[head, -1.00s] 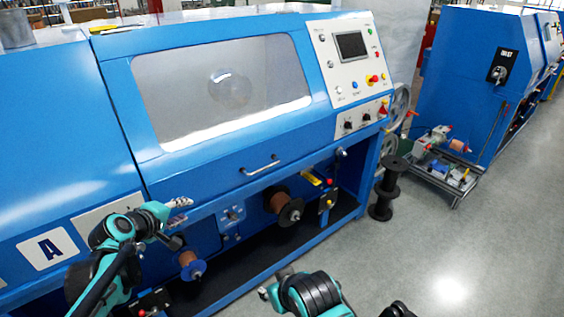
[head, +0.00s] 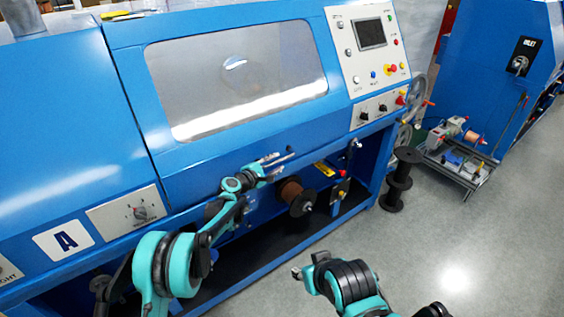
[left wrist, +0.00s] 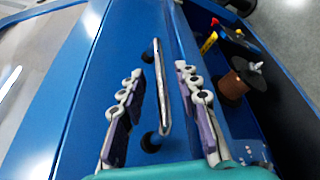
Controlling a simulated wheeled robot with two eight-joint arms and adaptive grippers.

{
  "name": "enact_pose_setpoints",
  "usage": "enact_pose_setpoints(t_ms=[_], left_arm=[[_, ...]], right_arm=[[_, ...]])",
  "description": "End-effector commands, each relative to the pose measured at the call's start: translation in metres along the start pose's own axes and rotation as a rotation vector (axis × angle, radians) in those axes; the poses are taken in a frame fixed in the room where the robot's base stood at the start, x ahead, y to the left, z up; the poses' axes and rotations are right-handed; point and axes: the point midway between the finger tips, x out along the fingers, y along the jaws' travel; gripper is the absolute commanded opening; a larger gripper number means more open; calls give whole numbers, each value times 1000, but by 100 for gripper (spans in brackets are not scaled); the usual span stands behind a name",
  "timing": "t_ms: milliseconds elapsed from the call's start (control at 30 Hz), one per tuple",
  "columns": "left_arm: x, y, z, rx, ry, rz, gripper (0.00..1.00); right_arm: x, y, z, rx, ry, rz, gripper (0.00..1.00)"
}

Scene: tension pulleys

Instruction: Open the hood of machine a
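Machine a is the blue cabinet with the "A" label (head: 64,241). Its blue hood, with a large clear window (head: 235,85), is down. My left gripper (head: 278,158) is at the hood's lower front edge, open. In the left wrist view a metal bar handle (left wrist: 162,88) on two black mounts stands between the open fingers (left wrist: 160,112), with gaps to both. In the head view the gripper largely covers the handle. My right arm (head: 345,285) is low at the bottom; its gripper's state is unclear.
A control panel (head: 372,50) is right of the window. Copper spools (head: 296,197) sit in the open bay below the hood. A black reel (head: 398,180) stands on the floor at right, near a small cart (head: 460,160). Floor in front is clear.

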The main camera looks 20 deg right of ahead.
Motion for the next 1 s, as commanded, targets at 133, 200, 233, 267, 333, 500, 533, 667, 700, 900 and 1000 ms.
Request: enact_pose_setpoints(t_ms=[133,200,233,267,333,500,533,667,700,900,1000], left_arm=[[23,-2,-1,2,0,-1,32],[30,-1,-1,3,0,-1,32],[33,-1,-1,3,0,-1,32],[35,-1,0,3,1,-1,32],[37,0,0,3,1,-1,32],[38,0,0,3,1,-1,32],[38,0,0,3,1,-1,32],[38,0,0,3,1,-1,11],[38,0,0,3,1,-1,1],[38,0,0,3,1,-1,0],[37,0,3,-1,1,-3,0]], right_arm=[[7,0,5,0,0,0,40],[8,0,6,0,0,0,40],[8,0,6,0,0,0,40],[9,0,6,0,0,0,40],[9,0,6,0,0,0,40],[9,0,6,0,0,0,40],[9,0,6,0,0,0,40],[9,0,6,0,0,0,40],[9,0,6,0,0,0,40],[9,0,6,0,0,0,40],[8,0,5,0,0,0,40]])
